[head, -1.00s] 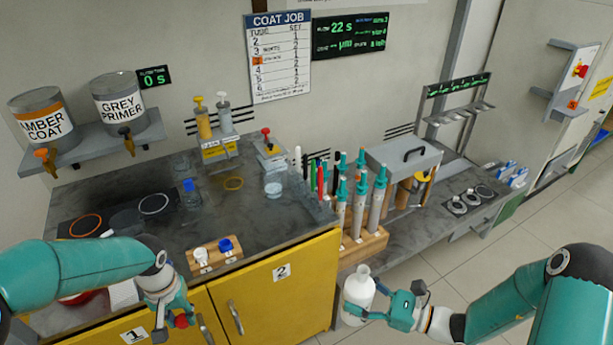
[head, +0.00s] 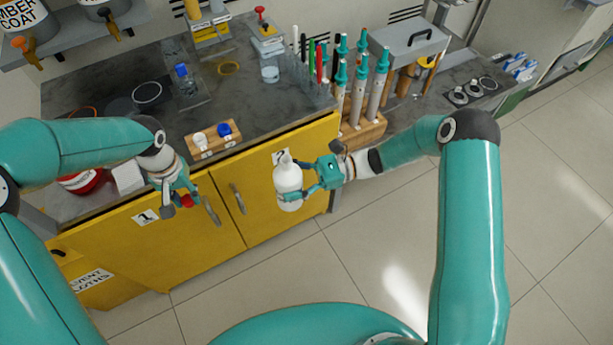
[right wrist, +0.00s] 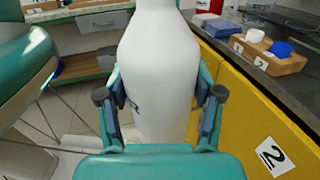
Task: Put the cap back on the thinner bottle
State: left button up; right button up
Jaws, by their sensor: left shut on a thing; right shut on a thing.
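A white bottle (head: 288,183) with a narrow neck is held upright in front of the yellow cabinet; no cap shows on its neck in the head view. My right gripper (head: 301,193) is shut around it; in the right wrist view the bottle (right wrist: 160,70) stands between the fingers, its top cut off. My left gripper (head: 180,200) is shut on a small red cap (head: 187,201), partly hidden by the fingers, left of the bottle and apart from it. A wooden block (head: 213,146) on the bench carries a white cap (head: 200,139) and a blue cap (head: 224,129).
The yellow cabinet (head: 262,220) with its handles stands just behind both grippers. The bench top (head: 262,105) holds a small bottle with a blue top (head: 184,78). A wooden rack of rods (head: 362,134) stands right of it. The floor (head: 400,240) in front is clear.

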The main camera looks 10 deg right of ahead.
dwell(0.4)
pick_arm(q)
jog(key=shift+s+a, duration=0.1)
jog(key=shift+s, duration=0.2)
notch_tip(320, 180, up, 4)
jog(key=shift+w+a+f+m, duration=0.15)
jog(key=shift+f+m, duration=0.1)
jog(key=shift+m, duration=0.35)
jog(key=d+r+m, duration=0.2)
jog(key=d+r, duration=0.3)
jog(key=d, duration=0.3)
jog(key=d+r+m, duration=0.2)
jog(key=d+r, duration=0.3)
jog(key=d, duration=0.3)
jog(key=d+r+m, duration=0.1)
jog(key=d+r, duration=0.4)
jog(key=d, duration=0.3)
jog(key=shift+s+d+r+m, duration=0.25)
jog(key=shift+s+m, duration=0.15)
